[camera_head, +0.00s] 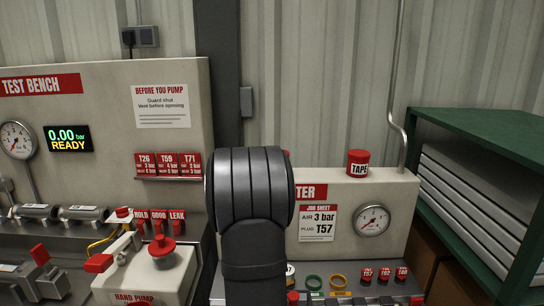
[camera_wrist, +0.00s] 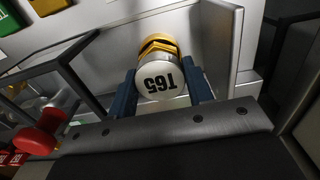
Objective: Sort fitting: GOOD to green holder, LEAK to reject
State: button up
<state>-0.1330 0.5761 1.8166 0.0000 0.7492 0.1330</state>
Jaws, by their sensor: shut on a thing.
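In the wrist view, my gripper (camera_wrist: 163,76) is shut on a fitting (camera_wrist: 160,84). The fitting has a pale round end with upside-down lettering that looks like T65, and a yellow band behind it. A blue finger lies on each side of it. In the head view my dark arm hides the gripper and fitting. Small red labels HOLD, GOOD and LEAK (camera_head: 160,220) stand on the test bench (camera_head: 110,110). Its display (camera_head: 68,139) reads 0.00 bar READY. I cannot make out a green holder or a reject container for certain.
A red-topped hand pump (camera_head: 160,260) stands at the front left of the head view. A green rack (camera_head: 480,125) fills the right. A grey frame (camera_wrist: 50,65) is left of the fitting.

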jog(key=shift+r, duration=3.65)
jog(key=shift+w+d+r, duration=0.2)
jog(key=shift+w, duration=0.15)
jog(key=w+d+r+n, duration=0.1)
jog(key=w+d+r, duration=0.2)
jog(key=w+d, duration=0.25)
jog(key=w+d+r+m, duration=0.1)
jog(key=w+d, duration=0.2)
jog(key=d, duration=0.8)
jog(key=w+d+r, duration=0.1)
jog(key=w+d, duration=0.2)
jog(key=d, duration=0.8)
jog(key=shift+w+f, duration=0.15)
jog(key=shift+f, duration=2.55)
jog(key=shift+f, duration=0.45)
jog(key=shift+f, duration=0.7)
jog(key=shift+f, duration=1)
